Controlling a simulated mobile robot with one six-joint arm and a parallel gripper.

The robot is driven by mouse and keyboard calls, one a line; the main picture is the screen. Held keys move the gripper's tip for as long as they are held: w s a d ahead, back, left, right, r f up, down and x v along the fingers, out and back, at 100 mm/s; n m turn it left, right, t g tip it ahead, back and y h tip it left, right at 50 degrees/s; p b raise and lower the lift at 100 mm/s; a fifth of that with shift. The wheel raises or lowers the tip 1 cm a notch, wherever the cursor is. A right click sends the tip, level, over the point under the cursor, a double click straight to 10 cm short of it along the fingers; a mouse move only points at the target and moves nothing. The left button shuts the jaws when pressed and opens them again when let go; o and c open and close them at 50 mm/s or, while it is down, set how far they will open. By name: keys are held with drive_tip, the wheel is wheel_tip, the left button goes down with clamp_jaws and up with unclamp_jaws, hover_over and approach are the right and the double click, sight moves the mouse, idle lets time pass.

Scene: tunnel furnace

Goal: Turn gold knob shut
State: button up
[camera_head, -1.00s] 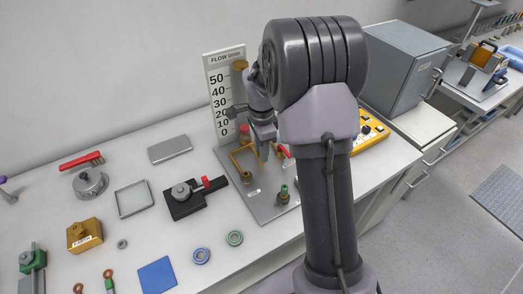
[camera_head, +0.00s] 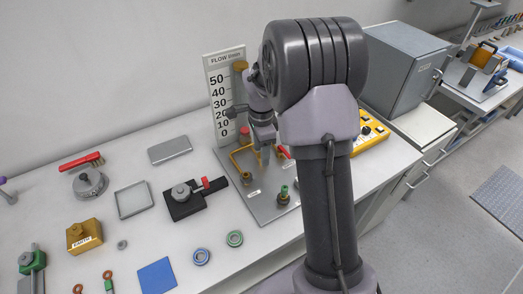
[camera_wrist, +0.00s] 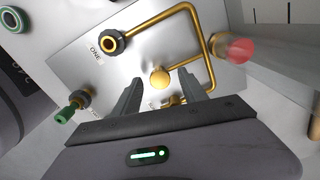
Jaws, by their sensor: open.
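The gold knob (camera_wrist: 160,77) is a round, shiny cap on a metal panel (camera_wrist: 92,62), seen in the wrist view. My gripper (camera_wrist: 159,83) is open, with one finger to each side of the knob in the picture. I cannot tell whether the fingers touch it or how far above it they are. In the head view my gripper (camera_head: 267,158) points down over the panel (camera_head: 262,206), and the arm hides part of the area. The knob cannot be made out there.
Gold pipes (camera_wrist: 205,40) bend around the knob, with a red cap (camera_wrist: 237,48) at right. A green-topped fitting (camera_wrist: 72,108) stands at left. The flow scale (camera_head: 222,95) stands behind the panel. A black block with a red handle (camera_head: 187,199) lies left of it.

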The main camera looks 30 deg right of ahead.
wheel_tip(320, 180, up, 18)
drive_tip(key=p, duration=0.6)
drive_tip(key=shift+f+p, duration=0.25)
drive_tip(key=shift+p, duration=0.05)
